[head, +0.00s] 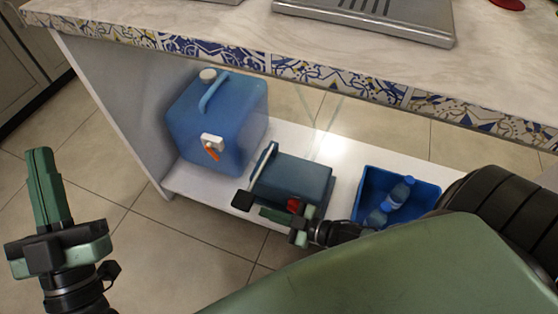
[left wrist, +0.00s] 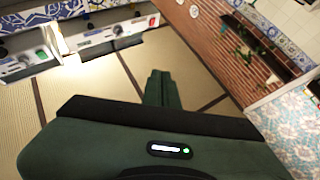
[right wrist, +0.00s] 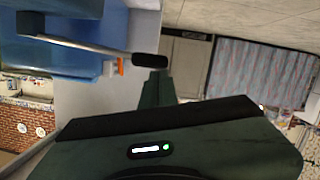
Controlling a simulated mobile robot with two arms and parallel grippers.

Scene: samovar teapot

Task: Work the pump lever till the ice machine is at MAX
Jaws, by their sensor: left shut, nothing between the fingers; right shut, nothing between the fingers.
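The machine with the pump lever is a blue-teal box (head: 305,178) on the low white shelf under the counter. Its lever (head: 264,170) is a pale metal bar with a black grip (head: 243,200) hanging at the front left. In the right wrist view the black grip (right wrist: 150,60) shows just beyond my fingertips. My right gripper (head: 265,212) is shut and empty, close to the grip; I cannot tell whether they touch. A small red part (head: 293,205) shows beside my right gripper. No readable MAX mark shows. My left gripper (head: 41,155) is shut and empty, over the floor at left.
A blue water container (head: 225,120) with a white and orange tap stands left of the machine. A blue bin (head: 428,195) with bottles stands to its right. The marble counter (head: 190,25) with a metal tray (head: 430,25) overhangs the shelf. The floor at left is clear.

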